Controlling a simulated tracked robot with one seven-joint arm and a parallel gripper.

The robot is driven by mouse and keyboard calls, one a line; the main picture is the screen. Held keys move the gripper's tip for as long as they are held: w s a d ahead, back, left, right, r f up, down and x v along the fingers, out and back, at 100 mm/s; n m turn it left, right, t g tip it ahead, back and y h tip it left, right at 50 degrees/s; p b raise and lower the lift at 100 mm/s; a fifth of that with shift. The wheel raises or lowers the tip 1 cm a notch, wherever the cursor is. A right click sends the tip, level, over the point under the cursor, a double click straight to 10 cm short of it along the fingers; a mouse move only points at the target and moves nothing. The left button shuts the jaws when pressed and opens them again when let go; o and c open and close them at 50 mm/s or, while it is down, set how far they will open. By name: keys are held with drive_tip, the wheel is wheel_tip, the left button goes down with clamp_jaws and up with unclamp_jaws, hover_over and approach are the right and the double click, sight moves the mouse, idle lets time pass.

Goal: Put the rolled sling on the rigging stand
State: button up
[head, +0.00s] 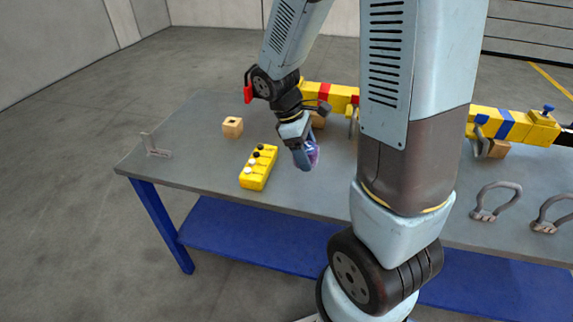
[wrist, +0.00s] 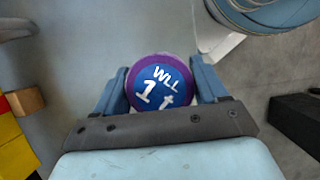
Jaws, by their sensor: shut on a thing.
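The rolled sling (wrist: 160,88) is a purple round roll with a blue label reading "WLL 1 t". In the wrist view it sits between the two fingers of my gripper (wrist: 158,76), which is shut on it. In the head view my gripper (head: 305,151) points down over the table, right of the yellow box, with the purple sling (head: 314,155) showing at its tip. I cannot tell the exact height above the table. A small grey metal stand (head: 156,152) with a short upright, perhaps the rigging stand, is at the table's left end, well apart from my gripper.
A yellow box with black and white buttons (head: 258,168) and a wooden block (head: 232,127) lie between the stand and my gripper. A yellow beam (head: 333,96) runs along the back. Shackles (head: 496,199) lie at right. The grey table (head: 195,158) is clear around the stand.

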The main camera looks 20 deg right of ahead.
drive_tip(key=w+a+f, duration=0.2)
drive_tip(key=w+f, duration=0.1)
drive_tip(key=w, duration=0.2)
hover_over(287, 174)
drive_tip(key=a, duration=0.1)
drive_tip(key=f, duration=0.5)
drive_tip(key=shift+w, duration=0.4)
drive_tip(key=shift+w+a+f, duration=0.1)
drive_tip(key=shift+w+f, duration=0.05)
drive_tip(key=shift+f, duration=1.55)
drive_tip(key=shift+f, duration=0.1)
drive_tip(key=o, duration=1.2)
